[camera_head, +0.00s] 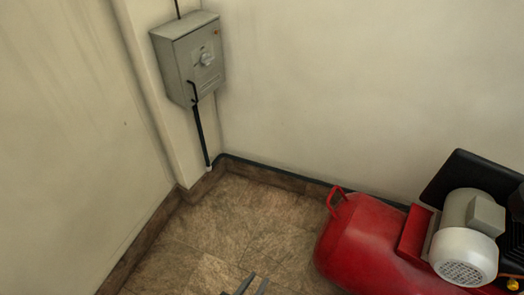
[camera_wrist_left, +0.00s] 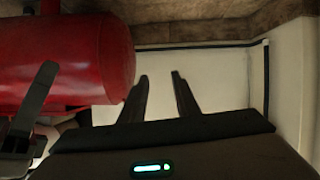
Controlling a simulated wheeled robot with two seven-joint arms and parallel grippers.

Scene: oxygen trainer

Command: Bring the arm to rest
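My left gripper (camera_head: 252,284) shows at the bottom edge of the head view, with only its two finger ends in the picture, over the tiled floor. In the left wrist view its fingers (camera_wrist_left: 160,82) stand apart with nothing between them, so it is open and empty. The rest of my left arm is below the head view. My right gripper cannot be made out in the head view.
A red compressor tank (camera_head: 362,240) with a grey motor (camera_head: 465,255) stands at right; the tank also shows in the left wrist view (camera_wrist_left: 75,60). A grey switch box (camera_head: 190,60) hangs in the corner. Tiled floor (camera_head: 215,230) lies clear left of the tank.

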